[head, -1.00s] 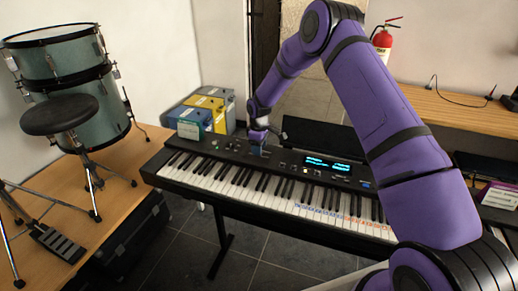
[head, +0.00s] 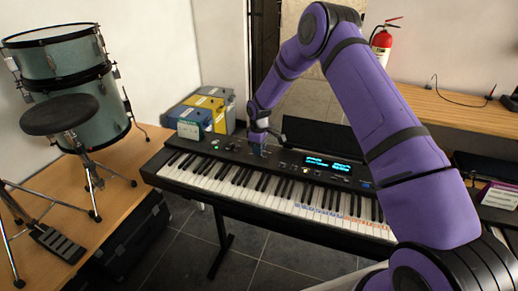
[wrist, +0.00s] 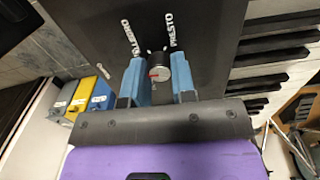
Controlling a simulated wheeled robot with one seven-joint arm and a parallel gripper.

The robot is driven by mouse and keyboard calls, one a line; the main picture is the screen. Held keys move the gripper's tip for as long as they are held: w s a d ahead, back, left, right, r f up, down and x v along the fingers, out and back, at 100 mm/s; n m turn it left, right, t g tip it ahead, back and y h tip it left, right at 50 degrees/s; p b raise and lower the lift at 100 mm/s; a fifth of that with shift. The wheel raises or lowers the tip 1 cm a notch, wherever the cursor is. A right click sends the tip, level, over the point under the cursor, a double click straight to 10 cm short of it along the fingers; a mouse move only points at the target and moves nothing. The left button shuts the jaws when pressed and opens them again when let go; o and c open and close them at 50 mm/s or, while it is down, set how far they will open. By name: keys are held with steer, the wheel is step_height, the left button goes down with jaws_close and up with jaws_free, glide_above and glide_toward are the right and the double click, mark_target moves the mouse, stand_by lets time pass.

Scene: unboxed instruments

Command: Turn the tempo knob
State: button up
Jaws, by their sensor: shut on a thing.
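The tempo knob (wrist: 158,70) shows in the wrist view as a small round knob with a pale cap and a red mark. It sits on the dark panel of the keyboard (head: 300,208), near printed words, one reading PRESTO (wrist: 171,30). My gripper (wrist: 158,78) has its two blue fingers on either side of the knob and is shut on it. In the head view my gripper (head: 257,148) reaches down to the keyboard's panel left of the lit display (head: 328,164). The knob is hidden there by the gripper.
Blue, yellow and grey boxes (head: 208,108) stand behind the keyboard's left end. A small pale green card (head: 189,130) stands near that end. Drums (head: 70,80) and a stool (head: 60,115) are at the left. A wooden counter (head: 455,112) runs along the right.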

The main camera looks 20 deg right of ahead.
steer(key=m, duration=1.1)
stand_by(0.3)
stand_by(0.5)
steer(key=o, duration=0.9)
step_height(320, 180, up, 11)
steer(key=shift+f, duration=0.1)
